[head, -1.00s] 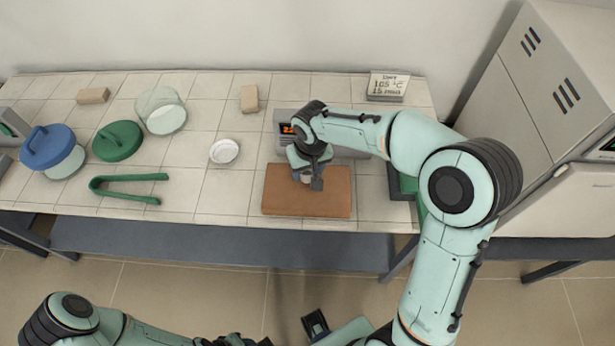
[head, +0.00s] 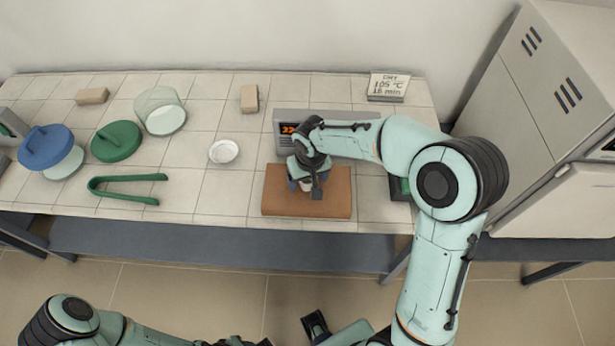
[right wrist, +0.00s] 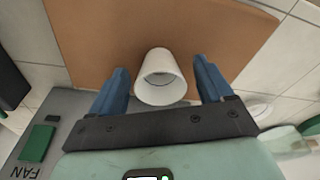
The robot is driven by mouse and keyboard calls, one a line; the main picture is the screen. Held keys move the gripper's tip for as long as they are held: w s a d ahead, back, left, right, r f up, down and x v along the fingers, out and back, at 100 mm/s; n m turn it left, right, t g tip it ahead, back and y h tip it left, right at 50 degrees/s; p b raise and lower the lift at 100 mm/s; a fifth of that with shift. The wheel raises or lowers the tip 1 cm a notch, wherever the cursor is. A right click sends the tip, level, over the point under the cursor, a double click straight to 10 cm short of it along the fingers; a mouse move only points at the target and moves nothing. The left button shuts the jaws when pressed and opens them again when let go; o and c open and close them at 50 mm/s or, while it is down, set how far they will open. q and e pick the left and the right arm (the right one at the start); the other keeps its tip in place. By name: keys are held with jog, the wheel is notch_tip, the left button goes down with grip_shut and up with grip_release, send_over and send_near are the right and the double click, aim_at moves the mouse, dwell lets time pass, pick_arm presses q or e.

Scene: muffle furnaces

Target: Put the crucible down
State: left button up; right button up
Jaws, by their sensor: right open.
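The crucible (right wrist: 160,88) is a small white tapered cup. In the right wrist view it stands on the brown board (right wrist: 95,30), its wider end toward the camera. The board also shows in the head view (head: 335,205). My right gripper (right wrist: 161,70) is open, with one blue finger on each side of the crucible and a visible gap on both sides.
A grey device with an orange display (head: 287,128) stands just behind the board. A white dish (head: 224,151), green tongs (head: 130,188), a green lid (head: 117,141) and a glass vessel (head: 162,110) are to the left. A furnace (head: 560,80) stands right. Tiles between dish and board are clear.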

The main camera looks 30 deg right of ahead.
jog(key=shift+r, duration=0.1)
jog(key=shift+r, duration=0.3)
notch_tip(320, 180, up, 12)
jog(key=s+p, duration=0.1)
jog(key=shift+s+a+f, duration=0.15)
jog(key=shift+s+f, duration=0.1)
jog(key=shift+s, duration=0.15)
